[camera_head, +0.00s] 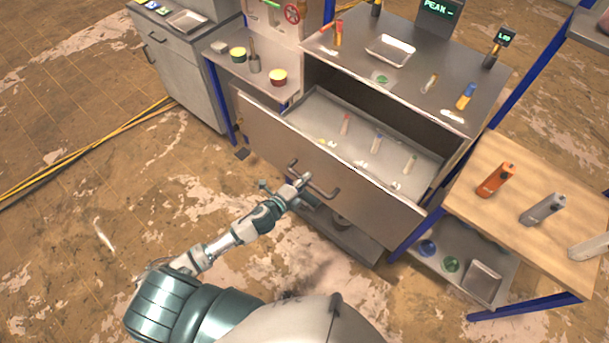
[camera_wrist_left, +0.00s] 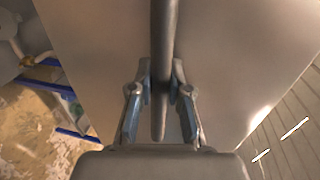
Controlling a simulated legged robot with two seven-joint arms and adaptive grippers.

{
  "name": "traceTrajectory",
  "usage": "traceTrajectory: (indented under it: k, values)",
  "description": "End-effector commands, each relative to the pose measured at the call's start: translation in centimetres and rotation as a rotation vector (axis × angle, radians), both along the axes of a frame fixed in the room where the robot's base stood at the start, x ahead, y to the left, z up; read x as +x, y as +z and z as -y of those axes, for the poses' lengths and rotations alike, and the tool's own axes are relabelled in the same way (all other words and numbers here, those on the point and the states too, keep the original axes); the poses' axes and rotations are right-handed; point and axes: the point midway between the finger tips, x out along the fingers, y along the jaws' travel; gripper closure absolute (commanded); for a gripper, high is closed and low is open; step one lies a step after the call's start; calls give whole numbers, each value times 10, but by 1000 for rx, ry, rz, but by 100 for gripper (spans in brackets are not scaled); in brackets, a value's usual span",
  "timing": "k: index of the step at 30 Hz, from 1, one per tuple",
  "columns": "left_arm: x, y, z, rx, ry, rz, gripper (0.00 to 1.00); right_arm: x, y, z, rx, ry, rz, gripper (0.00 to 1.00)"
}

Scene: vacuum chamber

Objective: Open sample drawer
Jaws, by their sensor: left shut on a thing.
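The sample drawer (camera_head: 270,122) stands pulled out from under the grey worktop, and its inside shows. Several small vials and pale bits lie on the drawer floor. Its dark bar handle (camera_head: 325,189) runs along the front face. My left gripper (camera_head: 303,181) is at the handle, and in the left wrist view its two fingers (camera_wrist_left: 160,95) are on either side of the handle bar (camera_wrist_left: 164,50), shut on it. The drawer front (camera_wrist_left: 235,60) fills most of the left wrist view. My right gripper is not in view.
A wooden side table (camera_head: 540,215) with an orange bottle (camera_head: 495,180) and a grey bottle (camera_head: 541,209) stands at the right. A lower shelf (camera_head: 355,235) lies beneath the drawer. Blue posts (camera_head: 415,235) flank it. The floor at the left is open, with yellow cables (camera_head: 85,155).

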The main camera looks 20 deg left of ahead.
Motion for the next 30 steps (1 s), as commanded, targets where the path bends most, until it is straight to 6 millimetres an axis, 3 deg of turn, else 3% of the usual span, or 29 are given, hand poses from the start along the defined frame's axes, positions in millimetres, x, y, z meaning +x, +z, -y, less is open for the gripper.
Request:
traceTrajectory:
  k: [1,14,15,18,30]
  values:
    - [-8,-5,9,-13,-20,-12,100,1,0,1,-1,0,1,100]
    - [-11,-6,7,-15,-20,-13,100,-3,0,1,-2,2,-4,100]
    - [-11,-6,7,-15,-20,-13,78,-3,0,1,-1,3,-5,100]
    - [-10,-6,5,-14,-18,-11,57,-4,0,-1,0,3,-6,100]
    - [-16,-4,-8,-14,-12,-8,57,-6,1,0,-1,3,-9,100]
